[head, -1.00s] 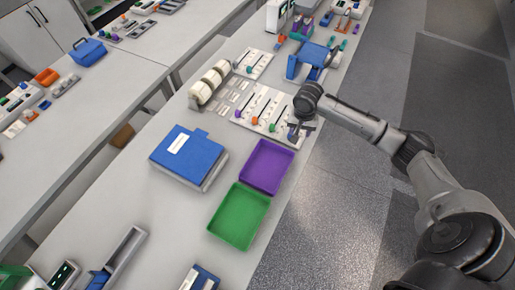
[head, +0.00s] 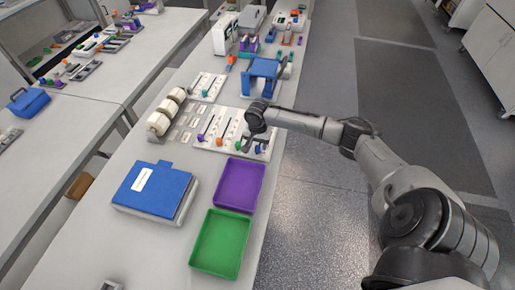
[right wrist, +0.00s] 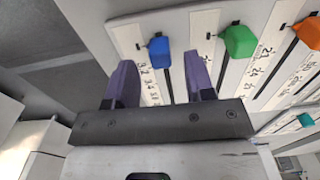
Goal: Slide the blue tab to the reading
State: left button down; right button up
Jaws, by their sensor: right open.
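The blue tab (right wrist: 159,52) sits on a slotted strip of the white slider panel (right wrist: 128,40), near a short black mark and some small printed numbers. In the right wrist view my right gripper (right wrist: 161,80) is open, with one purple-grey finger on each side of the tab's column. The tab is beyond the fingertips, and I see no contact. In the head view the right gripper (head: 258,141) is over the right end of the panel (head: 207,142) and partly hides it. My left gripper is out of view.
A green tab (right wrist: 239,42) and an orange tab (right wrist: 307,32) sit on neighbouring strips. In the head view, a purple tray (head: 240,184), a green tray (head: 221,243) and a blue-topped box (head: 153,190) lie nearer. A blue stand (head: 262,72) is beyond the panel.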

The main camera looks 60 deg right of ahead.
jog(key=shift+f, duration=1.4)
grip_shut()
